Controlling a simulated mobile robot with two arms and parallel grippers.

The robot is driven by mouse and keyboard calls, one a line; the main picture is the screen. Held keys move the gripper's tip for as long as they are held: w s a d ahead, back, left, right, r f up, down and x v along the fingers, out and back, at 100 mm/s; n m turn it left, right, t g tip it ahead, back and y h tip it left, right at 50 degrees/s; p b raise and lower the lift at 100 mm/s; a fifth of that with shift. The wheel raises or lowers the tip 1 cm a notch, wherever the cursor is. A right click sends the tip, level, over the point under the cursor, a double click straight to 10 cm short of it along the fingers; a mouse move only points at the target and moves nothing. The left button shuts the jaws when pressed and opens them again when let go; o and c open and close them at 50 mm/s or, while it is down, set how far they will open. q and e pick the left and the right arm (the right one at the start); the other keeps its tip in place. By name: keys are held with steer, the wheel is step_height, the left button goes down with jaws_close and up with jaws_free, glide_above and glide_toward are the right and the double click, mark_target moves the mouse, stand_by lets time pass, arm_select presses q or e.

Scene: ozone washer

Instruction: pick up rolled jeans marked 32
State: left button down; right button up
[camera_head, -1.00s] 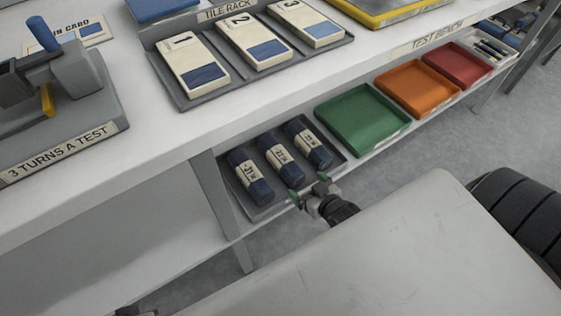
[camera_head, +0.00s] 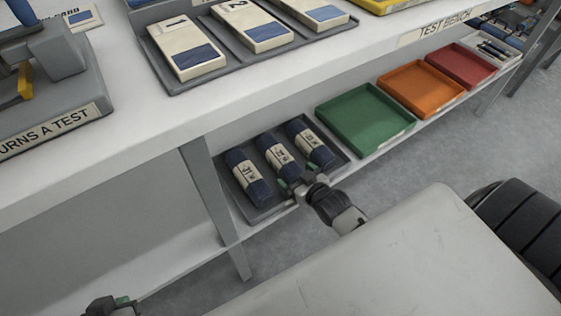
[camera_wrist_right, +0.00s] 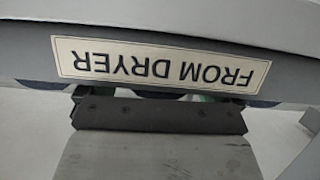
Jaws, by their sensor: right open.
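Three rolled dark-blue jeans with cream number bands lie side by side in a grey tray (camera_head: 262,212) on the lower shelf: a left roll (camera_head: 243,166), a middle roll (camera_head: 274,149) and a right roll (camera_head: 314,150). The band numbers are too small to read surely, so I cannot tell which is 32. My right gripper (camera_head: 297,177) is open at the tray's front edge, by the near ends of the middle and right rolls. Contact is unclear. My left gripper (camera_head: 112,304) is partly cut off at bottom left.
A FROM DRYER label (camera_wrist_right: 160,65) is upside down on the tray's front in the wrist view. Green (camera_head: 364,122), orange (camera_head: 421,90) and red (camera_head: 461,66) trays stand right along the shelf. The bench top (camera_head: 150,126) overhangs behind; a bench leg (camera_head: 208,190) stands left.

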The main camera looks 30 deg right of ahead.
steer(key=c, duration=1.2)
steer(key=shift+r, duration=0.2)
